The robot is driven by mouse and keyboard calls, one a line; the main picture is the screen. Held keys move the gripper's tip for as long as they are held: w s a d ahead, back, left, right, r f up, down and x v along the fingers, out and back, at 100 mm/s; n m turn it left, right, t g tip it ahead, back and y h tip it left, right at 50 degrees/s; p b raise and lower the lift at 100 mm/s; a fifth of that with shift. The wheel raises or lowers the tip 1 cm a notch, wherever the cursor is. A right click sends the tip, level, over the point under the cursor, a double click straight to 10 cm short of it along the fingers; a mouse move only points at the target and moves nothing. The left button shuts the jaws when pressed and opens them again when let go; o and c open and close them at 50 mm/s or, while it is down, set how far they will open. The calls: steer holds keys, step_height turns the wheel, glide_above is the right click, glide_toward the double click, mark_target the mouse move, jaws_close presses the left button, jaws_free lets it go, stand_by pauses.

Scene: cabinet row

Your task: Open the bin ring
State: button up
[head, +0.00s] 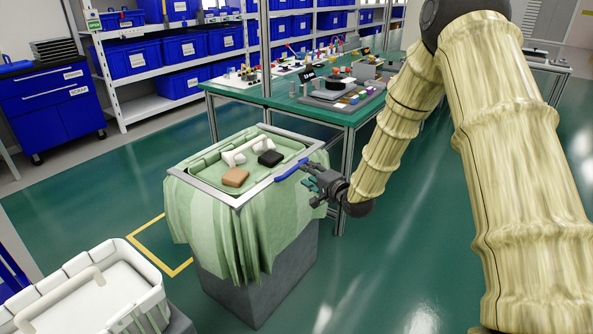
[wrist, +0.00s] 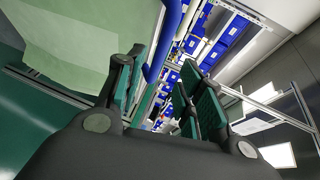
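The bin ring (head: 208,191) is a silver square frame lying flat around the top of a grey bin (head: 262,284). A pale green liner (head: 253,235) hangs out from under it down the sides. A blue handle (head: 292,170) sits on the ring's right side, and it also shows in the wrist view (wrist: 165,40). My gripper (head: 313,186) is just right of the handle. In the wrist view my gripper (wrist: 163,92) has its fingers apart, with the handle beyond and between them. I cannot tell whether a finger touches it.
Inside the ring lie a brown block (head: 235,177), a black block (head: 270,158) and a white part. A green workbench (head: 335,112) with tools stands close behind the bin. A white basket (head: 85,300) stands at the front left. Floor is clear to the right.

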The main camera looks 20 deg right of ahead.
mark_target(297, 165)
steer(key=x, duration=0.8)
steer(key=shift+w+f+b, duration=0.1)
steer(key=shift+w+b, duration=0.05)
steer(key=shift+b, duration=0.2)
jaws_close()
